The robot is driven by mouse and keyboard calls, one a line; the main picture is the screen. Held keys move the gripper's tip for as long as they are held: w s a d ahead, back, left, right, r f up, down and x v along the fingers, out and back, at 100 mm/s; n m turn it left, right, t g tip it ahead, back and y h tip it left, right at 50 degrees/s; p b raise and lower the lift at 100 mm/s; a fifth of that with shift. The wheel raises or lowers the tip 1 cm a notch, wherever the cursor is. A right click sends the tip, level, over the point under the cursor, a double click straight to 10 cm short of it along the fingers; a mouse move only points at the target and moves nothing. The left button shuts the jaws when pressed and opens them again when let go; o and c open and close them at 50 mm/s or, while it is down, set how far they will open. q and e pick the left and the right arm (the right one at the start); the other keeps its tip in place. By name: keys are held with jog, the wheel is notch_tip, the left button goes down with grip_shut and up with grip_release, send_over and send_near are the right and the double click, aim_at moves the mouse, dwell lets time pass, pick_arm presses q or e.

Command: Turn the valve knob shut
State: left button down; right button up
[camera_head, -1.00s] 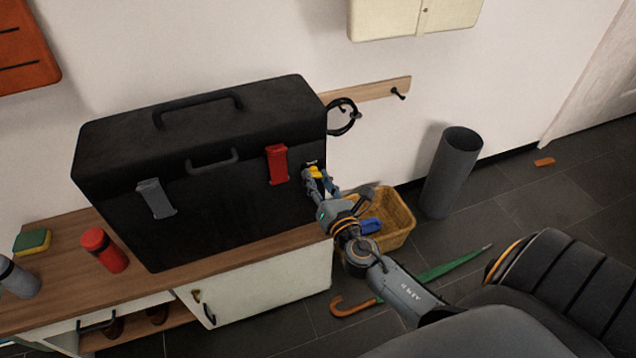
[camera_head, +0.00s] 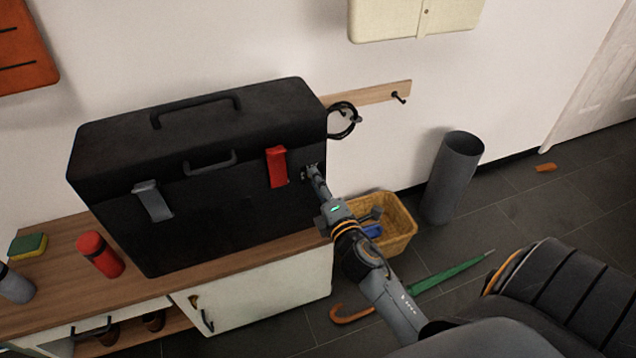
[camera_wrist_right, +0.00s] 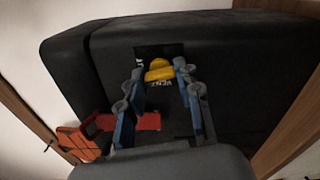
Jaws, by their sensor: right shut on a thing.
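The yellow valve knob (camera_wrist_right: 158,70) sits on a dark plate marked VENT on the black case in the right wrist view. In the head view it is hidden behind my right gripper (camera_head: 312,171). The black case (camera_head: 230,213) stands on the wooden bench top, with a red latch (camera_head: 277,167) just left of the gripper and a grey latch (camera_head: 152,201) further left. In the right wrist view the fingers of my right gripper (camera_wrist_right: 160,72) lie on both sides of the knob, shut on it. My left gripper is not in view.
A red bottle (camera_head: 100,254), a grey bottle (camera_head: 14,285) and a sponge (camera_head: 28,246) stand or lie on the bench left of the case. A wicker basket (camera_head: 400,236), a grey bin (camera_head: 452,180) and a green umbrella (camera_head: 455,273) are on the floor at right.

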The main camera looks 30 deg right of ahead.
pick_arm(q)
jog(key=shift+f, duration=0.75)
pick_arm(e)
jog(key=m, duration=0.2)
jog(key=shift+m, duration=0.3)
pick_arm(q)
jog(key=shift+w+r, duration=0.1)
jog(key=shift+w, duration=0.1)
pick_arm(e)
jog(key=o, duration=1.1)
jog(key=shift+c, duration=0.2)
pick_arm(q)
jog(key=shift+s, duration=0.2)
pick_arm(e)
jog(key=shift+o, duration=0.5)
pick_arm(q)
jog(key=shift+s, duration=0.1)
